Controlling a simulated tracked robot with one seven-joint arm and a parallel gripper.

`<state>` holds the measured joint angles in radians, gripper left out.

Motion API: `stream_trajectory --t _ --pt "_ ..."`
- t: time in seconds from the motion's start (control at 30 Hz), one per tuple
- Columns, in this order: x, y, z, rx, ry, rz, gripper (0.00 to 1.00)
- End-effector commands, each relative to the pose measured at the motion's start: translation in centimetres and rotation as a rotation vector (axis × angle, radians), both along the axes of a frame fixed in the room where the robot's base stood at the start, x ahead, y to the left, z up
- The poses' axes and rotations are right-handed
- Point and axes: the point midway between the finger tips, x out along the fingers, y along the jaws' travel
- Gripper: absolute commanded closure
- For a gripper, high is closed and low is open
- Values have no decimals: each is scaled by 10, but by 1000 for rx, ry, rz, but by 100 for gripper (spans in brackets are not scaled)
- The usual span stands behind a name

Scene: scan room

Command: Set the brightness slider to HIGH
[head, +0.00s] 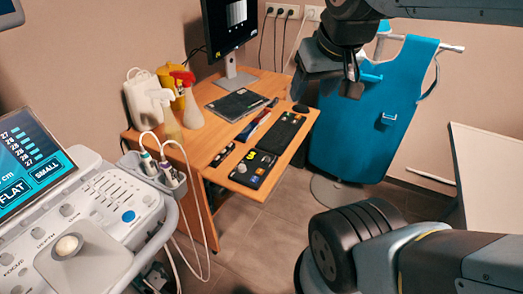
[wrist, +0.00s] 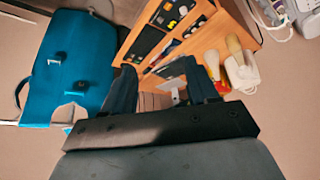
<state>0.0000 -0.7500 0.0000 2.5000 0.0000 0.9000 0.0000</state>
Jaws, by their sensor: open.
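A light grey ultrasound console (head: 100,225) stands at the left in the head view. It carries a bank of small sliders (head: 122,190), knobs and a blue button. The labels by the sliders are too small to read, so I cannot tell which one is the brightness slider or where it is set. My gripper (head: 331,82) is open and empty, in the air right of the desk and in front of the blue apron. Its spread fingers show in the wrist view (wrist: 160,78).
The wooden desk (head: 215,148) holds a monitor (head: 229,25), spray bottles (head: 188,100), a keyboard-like black pad (head: 236,104) and a long black tray (head: 283,132). Probes with looping cables (head: 160,165) hang at the console's right edge. A blue apron (head: 370,120) stands behind my gripper.

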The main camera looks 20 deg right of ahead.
Motion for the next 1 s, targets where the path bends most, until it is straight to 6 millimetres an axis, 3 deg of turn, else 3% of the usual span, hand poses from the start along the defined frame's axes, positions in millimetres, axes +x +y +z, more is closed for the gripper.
stream_trajectory --t 0.2,0.33,0.47,0.77,1.0 --pt "0 0 0 0 0 0 42" --pt "2 0 0 4 3 -1 52" --pt "14 1 -2 30 24 -14 53" --pt "72 2 -22 143 121 -99 53" --pt "120 4 -49 213 203 -190 53"
